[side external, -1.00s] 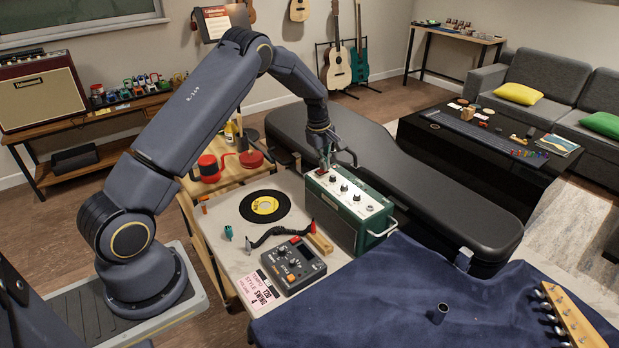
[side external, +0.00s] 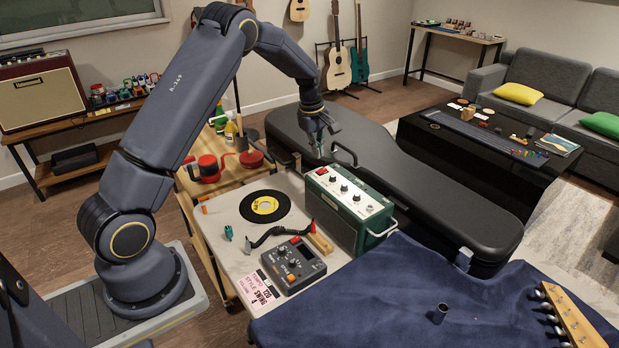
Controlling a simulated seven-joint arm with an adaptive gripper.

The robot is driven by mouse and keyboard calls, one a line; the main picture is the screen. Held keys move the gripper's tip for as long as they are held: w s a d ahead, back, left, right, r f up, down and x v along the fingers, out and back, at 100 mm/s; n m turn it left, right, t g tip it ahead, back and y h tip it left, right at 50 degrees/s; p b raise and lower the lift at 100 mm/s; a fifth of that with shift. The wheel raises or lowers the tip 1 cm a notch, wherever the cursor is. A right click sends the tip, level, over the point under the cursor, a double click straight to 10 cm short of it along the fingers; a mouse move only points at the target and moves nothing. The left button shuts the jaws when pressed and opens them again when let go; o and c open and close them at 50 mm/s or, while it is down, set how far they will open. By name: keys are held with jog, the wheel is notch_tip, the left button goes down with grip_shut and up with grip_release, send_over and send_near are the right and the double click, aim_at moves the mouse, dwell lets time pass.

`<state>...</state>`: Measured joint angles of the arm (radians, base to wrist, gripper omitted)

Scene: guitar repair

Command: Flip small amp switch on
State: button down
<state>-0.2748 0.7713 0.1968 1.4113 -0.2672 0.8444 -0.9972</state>
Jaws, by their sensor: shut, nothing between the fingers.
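The small green amp (side external: 340,222) stands upright on the work table, with a pale top panel carrying several knobs. A small red switch (side external: 322,171) sits at the left end of that panel; it is too small to tell which way it is set. My gripper (side external: 319,154) is shut and empty, pointing down above and slightly behind the switch end of the amp. It appears apart from the switch.
A black guitar case (side external: 420,185) with a raised handle lies just behind the amp. A blue cloth (side external: 400,300) covers the front right.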

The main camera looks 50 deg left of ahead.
aim_at(324, 169)
notch_tip(324, 169, up, 8)
jog(key=s, duration=0.1)
jog(key=shift+s+r, duration=0.1)
jog(key=shift+w+r, duration=0.25)
jog(key=shift+w, duration=0.4)
jog(key=f, duration=0.4)
jog(key=w+f, duration=0.1)
jog(key=f, duration=0.4)
jog(key=w+f, duration=0.1)
jog(key=f, duration=0.4)
jog(key=shift+w, duration=0.1)
jog(key=shift+w+f, duration=0.15)
jog(key=shift+f, duration=0.15)
